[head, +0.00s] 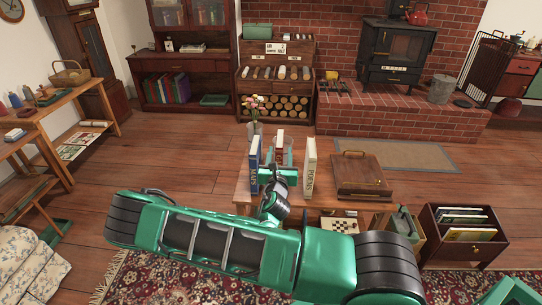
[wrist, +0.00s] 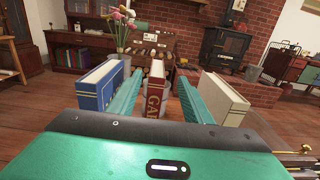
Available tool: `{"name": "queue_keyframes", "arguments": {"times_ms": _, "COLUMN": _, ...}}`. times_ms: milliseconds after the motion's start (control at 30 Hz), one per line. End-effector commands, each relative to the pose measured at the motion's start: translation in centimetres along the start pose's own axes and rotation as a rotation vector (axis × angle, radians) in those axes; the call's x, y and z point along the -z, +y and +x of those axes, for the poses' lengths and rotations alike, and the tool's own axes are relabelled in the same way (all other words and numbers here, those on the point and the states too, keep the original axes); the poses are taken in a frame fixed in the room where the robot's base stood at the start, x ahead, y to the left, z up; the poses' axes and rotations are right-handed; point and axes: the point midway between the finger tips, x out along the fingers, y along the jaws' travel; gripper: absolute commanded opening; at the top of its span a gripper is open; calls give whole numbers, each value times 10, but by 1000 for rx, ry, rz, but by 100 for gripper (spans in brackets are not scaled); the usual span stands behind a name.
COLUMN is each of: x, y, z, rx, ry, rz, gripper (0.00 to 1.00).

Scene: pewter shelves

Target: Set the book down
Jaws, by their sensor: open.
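A red book (wrist: 154,94) with pale lettering stands upright between the two teal fingers of my gripper (wrist: 159,88) in the wrist view. The fingers are open, with a gap visible on each side of the book. In the head view the red book (head: 279,146) is partly hidden behind my gripper (head: 277,158). A blue book (head: 254,166) marked MAPS stands upright to its left, and a cream book (head: 310,166) marked POEMS stands upright to its right. They are on the low wooden table (head: 335,203). The red book's lower edge is hidden.
A brown wooden case (head: 360,175) lies on the table's right side. A vase of flowers (head: 256,119) stands behind the books. The blue and cream books flank my fingers closely. A record crate (head: 463,236) stands on the floor to the right.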

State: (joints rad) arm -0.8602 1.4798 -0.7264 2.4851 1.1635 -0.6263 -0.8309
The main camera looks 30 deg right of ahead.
Motion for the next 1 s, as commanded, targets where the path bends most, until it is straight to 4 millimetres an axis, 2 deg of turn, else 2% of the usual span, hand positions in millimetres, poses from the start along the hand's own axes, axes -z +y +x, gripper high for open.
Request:
{"name": "queue_keyframes", "arguments": {"times_ms": 133, "x": 0, "y": 3, "z": 7, "rx": -5, "ry": 0, "rz": -2, "gripper": 45}}
{"name": "queue_keyframes", "arguments": {"times_ms": 400, "x": 0, "y": 9, "z": 43, "rx": -12, "ry": -1, "rz": -1, "gripper": 45}}
{"name": "queue_keyframes", "arguments": {"times_ms": 667, "x": 2, "y": 10, "z": 60, "rx": -15, "ry": -1, "rz": -2, "gripper": 45}}
{"name": "queue_keyframes", "arguments": {"times_ms": 1000, "x": 8, "y": 10, "z": 102, "rx": -15, "ry": -2, "rz": -1, "gripper": 45}}
